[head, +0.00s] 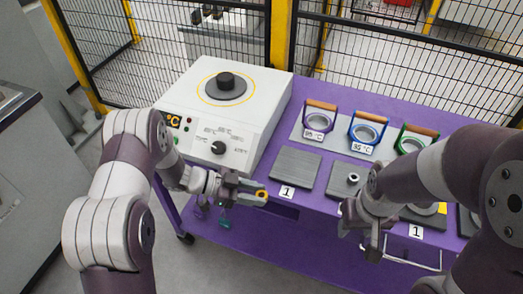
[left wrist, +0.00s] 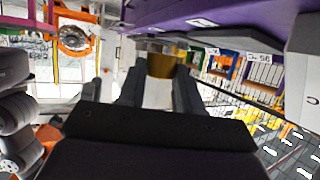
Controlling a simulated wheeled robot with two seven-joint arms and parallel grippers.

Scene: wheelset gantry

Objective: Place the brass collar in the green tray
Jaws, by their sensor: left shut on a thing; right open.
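My left gripper (head: 250,191) is shut on the brass collar (head: 262,194), which shows as a small yellow-gold piece at its fingertips. It is held near the front left edge of the purple bench. In the left wrist view the brass collar (left wrist: 161,65) sits between the two dark fingers. My right gripper (head: 368,238) is open and empty near the bench's front edge.
The purple bench (head: 313,88) carries a white heater (head: 222,105) with a dial, dark grey plates (head: 296,168) and several handled rings, including a blue one (head: 368,130) and a green one (head: 415,137). A black mesh fence (head: 410,70) stands behind.

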